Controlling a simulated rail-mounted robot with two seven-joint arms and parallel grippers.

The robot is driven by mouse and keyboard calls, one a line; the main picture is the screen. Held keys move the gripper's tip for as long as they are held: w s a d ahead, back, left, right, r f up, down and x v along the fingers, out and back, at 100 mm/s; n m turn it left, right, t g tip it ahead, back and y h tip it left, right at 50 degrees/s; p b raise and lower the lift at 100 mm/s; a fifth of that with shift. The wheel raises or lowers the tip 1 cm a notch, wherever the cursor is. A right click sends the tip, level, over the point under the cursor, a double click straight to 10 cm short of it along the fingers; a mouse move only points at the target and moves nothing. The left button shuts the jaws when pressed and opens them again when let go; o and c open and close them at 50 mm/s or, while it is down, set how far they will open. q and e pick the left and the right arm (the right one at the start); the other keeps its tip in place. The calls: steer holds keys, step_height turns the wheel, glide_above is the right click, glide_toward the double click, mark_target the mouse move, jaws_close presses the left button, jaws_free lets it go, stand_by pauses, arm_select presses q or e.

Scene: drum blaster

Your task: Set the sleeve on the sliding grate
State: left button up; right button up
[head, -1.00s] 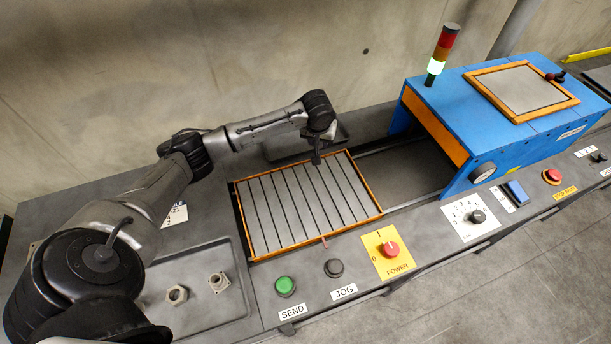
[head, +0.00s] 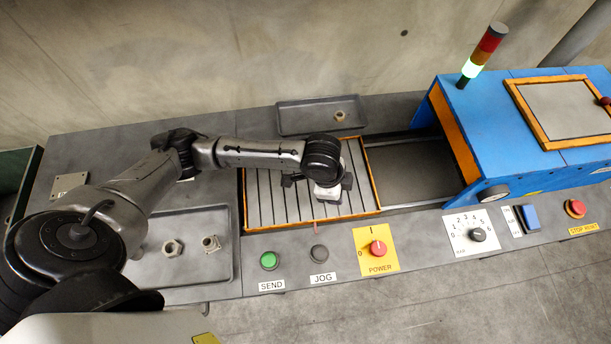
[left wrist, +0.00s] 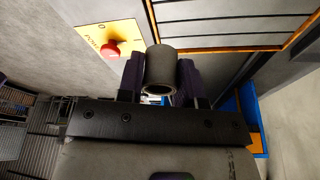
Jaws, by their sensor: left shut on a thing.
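The sleeve (left wrist: 161,70), a short grey-brown hollow cylinder, is between the two dark fingers of my left gripper (left wrist: 160,80) in the left wrist view, its open end facing the camera. The gripper is shut on it. In the head view my left gripper (head: 327,190) is above the right front part of the sliding grate (head: 275,200), a slatted grey plate with an orange frame; the sleeve is hidden there by the wrist. The grate's orange edge also shows in the left wrist view (left wrist: 215,50), beyond the sleeve. I cannot tell the sleeve's height above it. My right gripper is not in view.
A blue machine (head: 530,110) with a lit signal tower (head: 484,55) stands right of the grate. Front controls include a red power knob (head: 377,247). The front-left tray (head: 205,276) holds two metal fittings; the back tray (head: 290,118) holds one nut.

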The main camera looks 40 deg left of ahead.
arm_select(q)
steer(key=shift+s+m+g, duration=0.1)
steer(key=shift+m+g, duration=0.2)
steer(key=shift+m, duration=0.5)
steer(key=shift+a, duration=0.15)
steer(key=b, duration=0.2)
glide_above(310, 181)
steer(key=shift+m, duration=0.3)
steer(key=f, duration=0.7)
steer(key=shift+a, duration=0.4)
steer(key=shift+s+f+b, duration=0.1)
steer(key=shift+f+b, duration=0.35)
steer(key=shift+f, duration=1.55)
steer(key=shift+f, duration=0.1)
steer(key=o, duration=1)
steer(key=shift+c, duration=0.2)
